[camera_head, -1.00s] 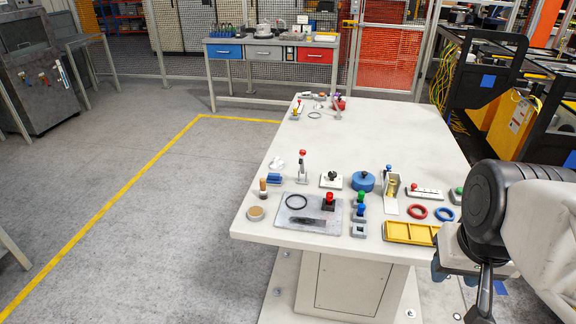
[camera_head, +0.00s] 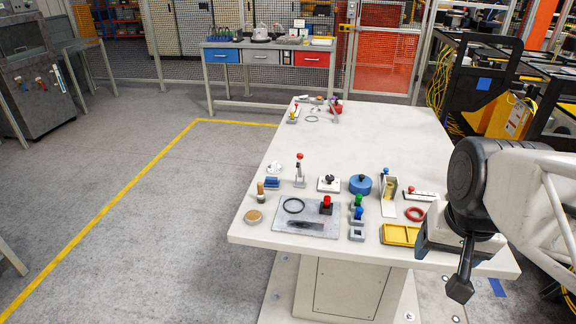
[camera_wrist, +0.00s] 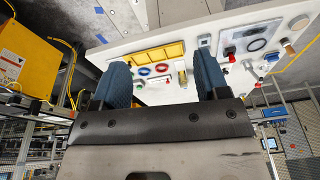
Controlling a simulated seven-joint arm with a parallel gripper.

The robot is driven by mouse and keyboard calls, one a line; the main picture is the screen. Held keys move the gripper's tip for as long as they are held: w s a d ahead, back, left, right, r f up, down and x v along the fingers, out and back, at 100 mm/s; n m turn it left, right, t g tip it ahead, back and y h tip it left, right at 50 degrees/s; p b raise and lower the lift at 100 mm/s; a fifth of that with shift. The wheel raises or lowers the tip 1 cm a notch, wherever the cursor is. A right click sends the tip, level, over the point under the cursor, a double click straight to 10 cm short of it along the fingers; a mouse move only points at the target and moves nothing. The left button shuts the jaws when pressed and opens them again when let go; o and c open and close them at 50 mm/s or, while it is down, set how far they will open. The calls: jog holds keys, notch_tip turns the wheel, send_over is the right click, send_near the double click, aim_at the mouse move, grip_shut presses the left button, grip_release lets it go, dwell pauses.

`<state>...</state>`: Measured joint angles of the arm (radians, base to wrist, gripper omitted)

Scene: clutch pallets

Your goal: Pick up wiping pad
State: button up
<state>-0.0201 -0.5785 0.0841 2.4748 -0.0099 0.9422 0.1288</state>
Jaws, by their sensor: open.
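I cannot tell for sure which item is the wiping pad. A small blue block with a grey base (camera_head: 271,183) lies at the table's left side, and a round tan pad or disc (camera_head: 254,217) lies near the front left corner. Either could be it. My gripper (camera_head: 460,286) hangs by the table's front right corner, far to the right of both. In the wrist view its two blue fingers (camera_wrist: 161,78) are spread apart with nothing between them. The table items appear beyond the fingertips.
The white table (camera_head: 400,134) holds a grey plate (camera_head: 318,225) with a black ring, a yellow tray (camera_head: 400,235), a red ring (camera_head: 414,214), a blue round box (camera_head: 360,184) and several upright handles. The table's middle is clear. A workbench (camera_head: 268,45) stands behind.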

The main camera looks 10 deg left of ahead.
jog(key=w+a+r+m, duration=0.1)
jog(key=w+a+m, duration=0.15)
jog(key=w, duration=0.45)
jog(key=w+a+r+m, duration=0.1)
jog(key=w+a+m, duration=0.1)
jog(key=w+a, duration=0.35)
jog(key=m+g, duration=0.3)
jog(key=m, duration=0.8)
send_over(272, 182)
jog(key=w, duration=0.1)
notch_tip(272, 182, down, 19)
jog(key=shift+a+f, duration=0.1)
jog(key=shift+a, duration=0.05)
jog(key=shift+a+f, duration=0.15)
jog(key=shift+a, duration=0.05)
jog(key=shift+f, duration=0.15)
jog(key=shift+f, duration=1.15)
jog(key=shift+f, duration=0.15)
